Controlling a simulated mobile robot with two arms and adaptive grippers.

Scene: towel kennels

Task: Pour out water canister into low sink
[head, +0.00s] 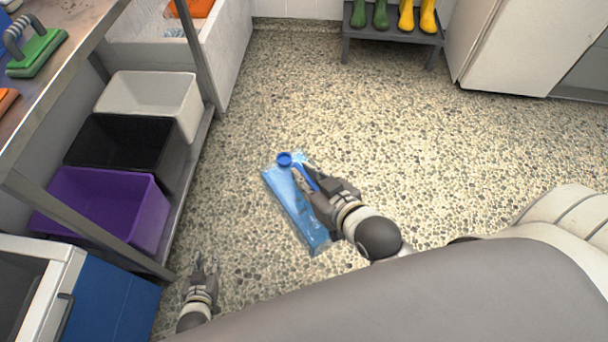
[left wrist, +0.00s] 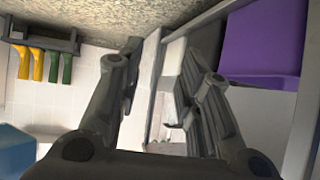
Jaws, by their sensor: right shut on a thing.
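The water canister (head: 293,204) is a clear light-blue container with a dark blue round cap and blue handle. It is in the middle of the head view, above the speckled floor. My right gripper (head: 316,186) is shut on it at the handle, and its fingers hide part of the grip. The low sink (head: 228,62) is the pale basin at the upper left, well apart from the canister. My left gripper (head: 204,268) is low at the left and empty. In the left wrist view its fingers (left wrist: 157,62) stand apart.
A steel table (head: 75,50) with a green-and-grey brush (head: 36,52) runs along the left. White (head: 150,92), black (head: 125,145) and purple (head: 105,208) bins fill its lower shelf. A boot rack (head: 392,35) and white cabinet (head: 510,50) stand at the back. The middle floor is clear.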

